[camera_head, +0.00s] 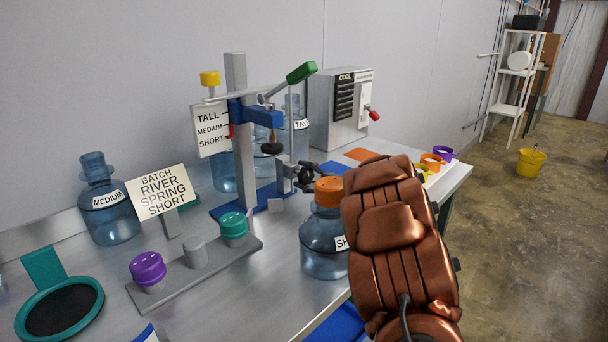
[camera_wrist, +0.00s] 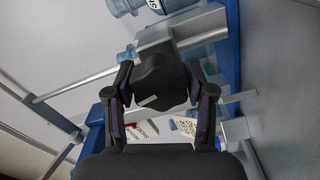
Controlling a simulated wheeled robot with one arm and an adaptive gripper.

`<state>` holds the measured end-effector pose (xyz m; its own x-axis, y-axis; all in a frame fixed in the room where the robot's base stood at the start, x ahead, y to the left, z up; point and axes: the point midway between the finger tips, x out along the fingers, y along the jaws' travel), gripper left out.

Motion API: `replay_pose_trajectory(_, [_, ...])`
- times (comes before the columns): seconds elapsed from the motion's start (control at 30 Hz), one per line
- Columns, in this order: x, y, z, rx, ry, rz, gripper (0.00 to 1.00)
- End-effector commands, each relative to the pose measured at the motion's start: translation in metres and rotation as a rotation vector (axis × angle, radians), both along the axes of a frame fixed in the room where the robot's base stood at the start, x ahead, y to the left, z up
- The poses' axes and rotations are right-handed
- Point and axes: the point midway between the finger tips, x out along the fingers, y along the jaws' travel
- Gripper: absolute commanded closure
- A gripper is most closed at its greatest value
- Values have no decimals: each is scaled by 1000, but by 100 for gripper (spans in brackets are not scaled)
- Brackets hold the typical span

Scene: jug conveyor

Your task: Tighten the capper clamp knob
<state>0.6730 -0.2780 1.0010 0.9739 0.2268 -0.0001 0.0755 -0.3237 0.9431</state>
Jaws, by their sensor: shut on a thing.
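The capper (camera_head: 243,165) is a grey upright post on a blue base with a blue carriage (camera_head: 262,114), a lever with a green grip (camera_head: 301,72) and a red pointer (camera_head: 230,131). The pointer is beside the TALL, MEDIUM, SHORT sign (camera_head: 212,128), near the SHORT line. The dark clamp knob (camera_wrist: 161,82) has a white mark, seen tilted in the wrist view. My gripper (camera_wrist: 163,88) is shut on it, one finger on each side. In the head view my gripper (camera_head: 308,178) is at the capper's right side, largely behind my copper-coloured arm; the knob is hard to make out there.
A jug (camera_head: 322,250) with an orange cap stands close under my gripper. A batch sign (camera_head: 158,193) reads RIVER SPRING SHORT. A cap rack (camera_head: 213,262) holds purple and teal caps.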

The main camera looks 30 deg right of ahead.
Motion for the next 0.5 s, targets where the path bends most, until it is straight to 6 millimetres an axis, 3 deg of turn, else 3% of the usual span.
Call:
replay_pose_trajectory(0.3, [0,-2,1,2,-1,-4,81])
replay_pose_trajectory(0.33, [0,-2,1,1,-2,-4,45])
replay_pose_trajectory(0.5, [0,-1,0,1,-1,-3,27])
